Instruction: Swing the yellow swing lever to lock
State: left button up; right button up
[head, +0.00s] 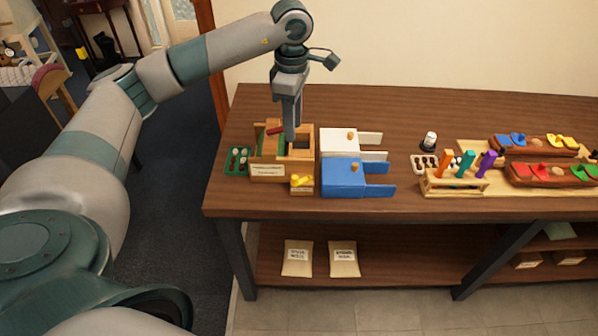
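Yellow shows in two places, and I cannot tell which is the swing lever. A yellow pair of parts (562,140) sits on the back brown holder at the far right. My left gripper (290,137) points straight down into or just over the wooden box, left of the white box. It is behind and slightly left of the small yellow pieces and apart from them. Its fingertips are too small to read. My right gripper is out of view.
White (338,142) and blue (342,178) boxes with side flaps stand right of the wooden box. A green tray (237,161) lies left. A rack (455,186) with coloured pegs and brown holders (555,175) stand right.

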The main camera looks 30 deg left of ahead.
aim_at(295, 177)
pick_arm(q)
jog(key=shift+d+f, duration=0.1)
jog(key=shift+d, duration=0.1)
notch_tip(295, 177, down, 16)
jog(key=p, duration=0.7)
jog(key=shift+r, duration=0.2)
jog(key=shift+f, duration=0.8)
grip_shut()
